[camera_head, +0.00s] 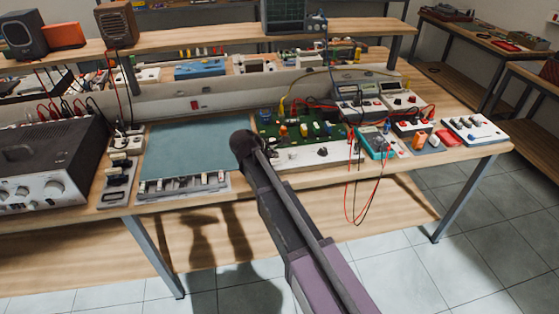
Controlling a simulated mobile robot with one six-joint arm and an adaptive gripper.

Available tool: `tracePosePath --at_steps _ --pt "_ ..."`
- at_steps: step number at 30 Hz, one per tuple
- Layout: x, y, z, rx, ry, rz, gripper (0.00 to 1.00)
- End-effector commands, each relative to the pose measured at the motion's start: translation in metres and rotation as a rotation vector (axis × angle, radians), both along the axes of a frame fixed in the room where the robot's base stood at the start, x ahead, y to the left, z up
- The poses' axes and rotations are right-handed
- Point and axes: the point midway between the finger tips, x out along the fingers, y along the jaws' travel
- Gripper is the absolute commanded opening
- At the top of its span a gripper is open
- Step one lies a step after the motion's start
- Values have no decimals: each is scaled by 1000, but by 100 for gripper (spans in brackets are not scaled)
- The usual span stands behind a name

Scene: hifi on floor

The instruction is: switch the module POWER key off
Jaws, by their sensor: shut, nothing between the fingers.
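No lettering is legible at this size, so I cannot tell which key is marked POWER. A flat teal-topped module (200,150) lies on the bench with a row of pale keys (190,181) along its front edge. A narrow grey strip with dark switches (117,172) lies to its left. A white box with several knobs or keys (474,130) sits at the bench's right end. My arm rises from the bottom right, and its dark rounded end overlaps the teal module's right side in the picture. My gripper's fingers cannot be made out.
A large dark amplifier (50,165) stands at the left. A green circuit board (300,128), meters (358,97) and a teal multimeter (376,142) crowd the right. Red and black leads hang over the front edge. A raised shelf (210,42) runs behind. The lower shelf (330,215) has clear room.

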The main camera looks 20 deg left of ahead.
Motion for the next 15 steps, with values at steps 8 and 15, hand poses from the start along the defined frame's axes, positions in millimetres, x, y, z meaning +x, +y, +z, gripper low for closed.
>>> tracePosePath --at_steps 8,15 --pt "0 0 24 0 0 0 0" --pt "0 0 41 0 0 0 0"
